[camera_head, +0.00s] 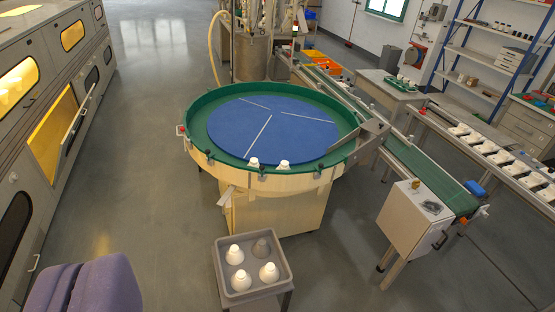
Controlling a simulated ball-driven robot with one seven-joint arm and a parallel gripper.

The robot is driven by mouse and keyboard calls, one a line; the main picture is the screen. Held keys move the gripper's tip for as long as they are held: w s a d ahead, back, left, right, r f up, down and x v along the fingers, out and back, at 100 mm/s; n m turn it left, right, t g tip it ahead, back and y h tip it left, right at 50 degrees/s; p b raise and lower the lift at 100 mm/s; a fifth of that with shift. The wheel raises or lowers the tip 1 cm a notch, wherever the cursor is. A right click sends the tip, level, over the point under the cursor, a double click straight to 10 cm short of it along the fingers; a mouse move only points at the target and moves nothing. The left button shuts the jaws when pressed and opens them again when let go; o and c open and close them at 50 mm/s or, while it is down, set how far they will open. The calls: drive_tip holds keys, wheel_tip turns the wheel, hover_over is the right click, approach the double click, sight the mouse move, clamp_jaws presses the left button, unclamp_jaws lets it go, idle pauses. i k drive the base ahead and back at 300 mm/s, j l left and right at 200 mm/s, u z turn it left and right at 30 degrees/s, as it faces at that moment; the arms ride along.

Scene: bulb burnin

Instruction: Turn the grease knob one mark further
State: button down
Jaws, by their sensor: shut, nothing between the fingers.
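A small brass-coloured fitting (416,184) stands on top of a pale box (408,222) beside the conveyor at the right. It may be the grease knob, but it is too small to tell, and no marks can be read on it. A dark smudge lies on the box top next to it. My gripper is not in view.
A round table with a green rim (182,125) and blue disc (300,128) stands in the middle. A grey crate (284,286) with several white pieces is in front of it. A green conveyor (428,178) runs beside the pale box. The grey floor is clear at left.

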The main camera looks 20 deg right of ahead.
sight(415, 184)
drive_tip(key=i+j+z, duration=0.45)
drive_tip(key=i, duration=0.3)
drive_tip(key=i+j+z, duration=0.5)
drive_tip(key=i+j, duration=0.15)
drive_tip(key=i+j+z, duration=0.2)
drive_tip(key=j+z, duration=0.25)
drive_tip(key=i+j+z, duration=0.1)
drive_tip(key=j+z, duration=0.35)
drive_tip(key=i+j+z, duration=0.1)
drive_tip(key=j+z, duration=0.95)
drive_tip(key=j, duration=0.15)
drive_tip(key=k+j+z, duration=0.2)
drive_tip(key=j, duration=0.15)
drive_tip(key=i, duration=0.1)
